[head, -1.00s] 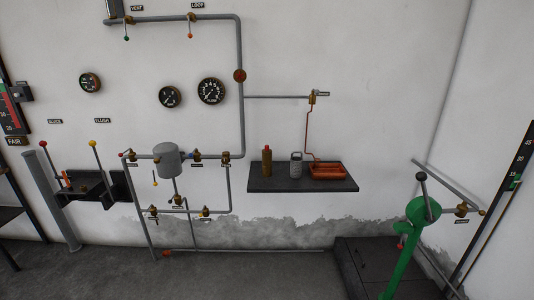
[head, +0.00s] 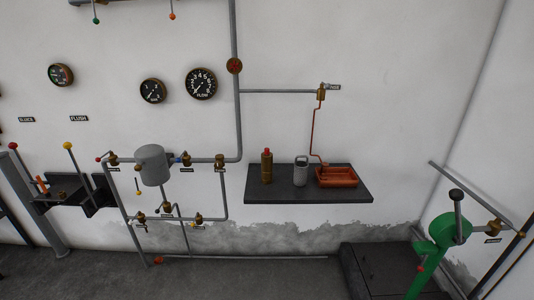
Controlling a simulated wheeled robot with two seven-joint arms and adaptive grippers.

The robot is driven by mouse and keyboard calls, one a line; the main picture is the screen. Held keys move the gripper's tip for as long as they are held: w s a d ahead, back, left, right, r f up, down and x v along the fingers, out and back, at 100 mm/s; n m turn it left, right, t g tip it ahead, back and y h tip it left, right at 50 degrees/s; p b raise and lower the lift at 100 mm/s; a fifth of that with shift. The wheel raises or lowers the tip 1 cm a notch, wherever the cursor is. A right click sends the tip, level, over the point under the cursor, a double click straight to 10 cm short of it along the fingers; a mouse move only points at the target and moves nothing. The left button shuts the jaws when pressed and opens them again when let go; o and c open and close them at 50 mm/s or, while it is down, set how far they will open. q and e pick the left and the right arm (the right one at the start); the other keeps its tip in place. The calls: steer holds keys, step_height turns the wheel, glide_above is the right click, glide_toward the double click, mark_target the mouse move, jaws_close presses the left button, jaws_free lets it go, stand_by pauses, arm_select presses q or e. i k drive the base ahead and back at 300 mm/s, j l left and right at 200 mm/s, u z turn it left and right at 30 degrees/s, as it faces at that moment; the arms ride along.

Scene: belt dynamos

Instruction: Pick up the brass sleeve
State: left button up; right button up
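A dark shelf (head: 309,194) is fixed to the white wall right of centre. On its left part stands an upright brass-coloured cylinder (head: 266,168) with a red top; it looks like the brass sleeve, but I cannot tell for sure at this size. To its right stands a grey cylinder (head: 300,172) with a handle-like top, apart from it. Neither of my grippers shows in the head view, and nothing is touching the brass-coloured cylinder.
Grey pipework with a tank (head: 152,165) is left of the shelf. A green stand (head: 449,230) is at right, beside a dark box (head: 376,268). The floor before the shelf looks clear.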

mark_target(266, 161)
steer(key=i, duration=1.4)
